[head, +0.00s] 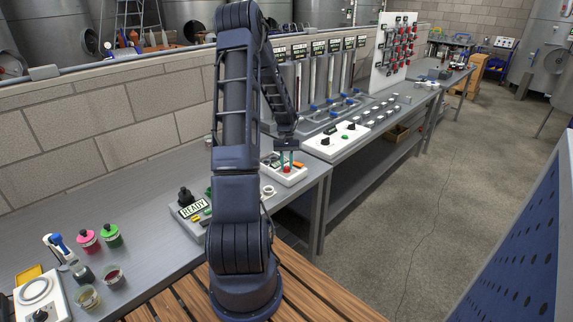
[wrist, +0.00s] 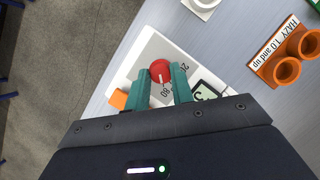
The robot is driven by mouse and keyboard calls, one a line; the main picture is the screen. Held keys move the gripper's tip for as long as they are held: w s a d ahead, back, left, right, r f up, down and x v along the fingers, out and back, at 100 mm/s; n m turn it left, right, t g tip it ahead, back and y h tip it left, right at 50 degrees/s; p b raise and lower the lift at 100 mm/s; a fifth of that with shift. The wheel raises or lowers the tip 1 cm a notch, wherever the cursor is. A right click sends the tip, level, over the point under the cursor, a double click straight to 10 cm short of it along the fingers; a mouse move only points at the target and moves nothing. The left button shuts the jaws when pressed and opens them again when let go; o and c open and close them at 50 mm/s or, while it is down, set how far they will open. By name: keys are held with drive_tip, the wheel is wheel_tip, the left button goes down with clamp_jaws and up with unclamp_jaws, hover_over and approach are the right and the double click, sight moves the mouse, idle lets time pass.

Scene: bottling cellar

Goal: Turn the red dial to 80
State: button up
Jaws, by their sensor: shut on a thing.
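The red dial (wrist: 160,68) sits on a white box (wrist: 150,49), which also shows in the head view (head: 297,178). My gripper (head: 287,163) points down over the box, and its two teal fingers are shut on the dial from both sides. A white pointer line on the dial faces the lower edge of the wrist view, towards the printed 80. A printed 20 is right of the dial. A small display (wrist: 206,96) on the box is partly hidden by my gripper, with only part of a digit readable. The other scale marks are hidden or too small.
An orange block (wrist: 118,99) is at the box's left. An orange holder (wrist: 284,65) with round openings and a label stands to the right. In the head view, a READY panel (head: 192,209) stands left of my arm.

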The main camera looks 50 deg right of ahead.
drive_tip(key=o, duration=1)
drive_tip(key=v, duration=1)
drive_tip(key=shift+w+d+r, duration=0.1)
drive_tip(key=shift+w+r, duration=0.1)
drive_tip(key=shift+r, duration=0.15)
